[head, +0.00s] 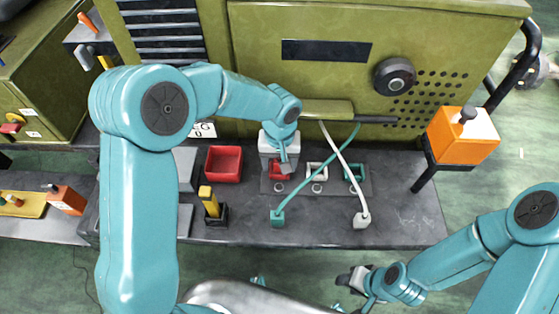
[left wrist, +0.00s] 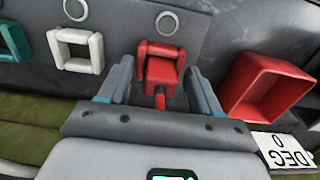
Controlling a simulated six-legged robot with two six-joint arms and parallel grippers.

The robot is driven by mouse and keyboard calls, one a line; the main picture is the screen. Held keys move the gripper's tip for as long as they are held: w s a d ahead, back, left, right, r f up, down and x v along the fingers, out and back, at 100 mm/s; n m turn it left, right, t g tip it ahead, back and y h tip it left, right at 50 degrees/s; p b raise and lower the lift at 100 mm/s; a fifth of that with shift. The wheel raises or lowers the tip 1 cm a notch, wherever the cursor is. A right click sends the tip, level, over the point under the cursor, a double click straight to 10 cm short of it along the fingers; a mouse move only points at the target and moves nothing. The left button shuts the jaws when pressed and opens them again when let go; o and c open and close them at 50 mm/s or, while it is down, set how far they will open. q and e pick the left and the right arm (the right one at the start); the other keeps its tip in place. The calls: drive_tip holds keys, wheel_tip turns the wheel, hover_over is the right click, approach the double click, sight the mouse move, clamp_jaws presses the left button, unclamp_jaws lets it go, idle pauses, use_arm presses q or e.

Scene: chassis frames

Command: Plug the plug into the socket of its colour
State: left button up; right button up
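The red socket (head: 277,176) is first in the row on the bench. In the left wrist view a red plug (left wrist: 161,72) with a short red cable sits at the red socket's frame (left wrist: 143,50) and appears to be in it. My left gripper (head: 284,167) is above it. Its fingers (left wrist: 160,85) stand apart on both sides of the plug with gaps. The white socket (head: 316,170) and green socket (head: 354,173) look empty. A green plug (head: 278,219) and a white plug (head: 362,220) lie near the front edge on cables. My right gripper (head: 358,281) is low, before the bench.
A red open bin (head: 224,163) stands left of the sockets; it also shows in the left wrist view (left wrist: 272,84). A yellow-handled thing (head: 209,203) stands in a black holder. An orange box (head: 462,135) is at the right end. The bench right of the white plug is clear.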

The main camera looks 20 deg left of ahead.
sight(280, 161)
use_arm(q)
drive_tip(key=shift+r, duration=0.2)
drive_tip(key=shift+w+r, duration=0.1)
drive_tip(key=shift+r, duration=0.25)
wheel_tip(280, 161, up, 11)
drive_tip(key=shift+r, duration=0.15)
